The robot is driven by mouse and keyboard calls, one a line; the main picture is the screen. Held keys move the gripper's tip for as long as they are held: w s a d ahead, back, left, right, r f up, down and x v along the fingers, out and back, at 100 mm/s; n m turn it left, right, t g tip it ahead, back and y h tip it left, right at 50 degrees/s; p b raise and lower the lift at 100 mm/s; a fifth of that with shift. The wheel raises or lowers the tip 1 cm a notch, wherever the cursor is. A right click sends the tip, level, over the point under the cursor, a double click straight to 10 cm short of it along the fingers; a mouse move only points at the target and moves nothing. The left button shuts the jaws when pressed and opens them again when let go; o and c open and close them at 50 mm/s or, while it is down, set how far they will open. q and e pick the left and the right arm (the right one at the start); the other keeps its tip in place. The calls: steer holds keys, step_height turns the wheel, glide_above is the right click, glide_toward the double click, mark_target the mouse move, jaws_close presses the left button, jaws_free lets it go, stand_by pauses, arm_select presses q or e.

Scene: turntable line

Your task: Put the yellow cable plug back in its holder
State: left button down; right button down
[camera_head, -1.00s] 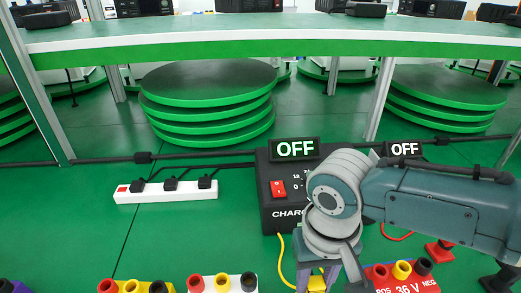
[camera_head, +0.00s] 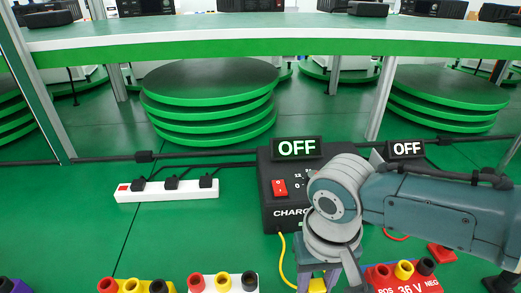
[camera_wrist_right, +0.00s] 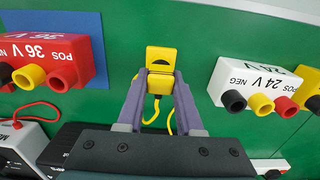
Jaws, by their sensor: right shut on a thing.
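The yellow plug (camera_wrist_right: 160,84) is between the fingers of my right gripper (camera_wrist_right: 160,78) in the right wrist view. A yellow block with a dark curved mark (camera_wrist_right: 160,55) shows just beyond the fingertips; I cannot tell whether it is the holder or part of the plug. A yellow cable (camera_wrist_right: 156,112) hangs from the plug. In the head view my right gripper (camera_head: 320,280) points down in front of the charger, with a bit of yellow (camera_head: 317,285) between its fingers and the yellow cable (camera_head: 283,262) to its left. My left gripper is out of view.
The black charger (camera_head: 284,216) stands behind my gripper, its display reading OFF. A red 36 V block (camera_head: 402,284) is close on the right and a white block (camera_head: 222,284) on the left. A white power strip (camera_head: 166,190) lies farther back left.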

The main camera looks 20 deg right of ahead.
stand_by(0.7)
steer(key=shift+f, duration=0.1)
steer(key=shift+c, duration=2.4)
jaws_free()
steer(key=shift+r+p, duration=1.75)
steer(key=shift+p, duration=0.3)
steer(key=shift+r+p, duration=2.05)
steer(key=shift+p, duration=0.15)
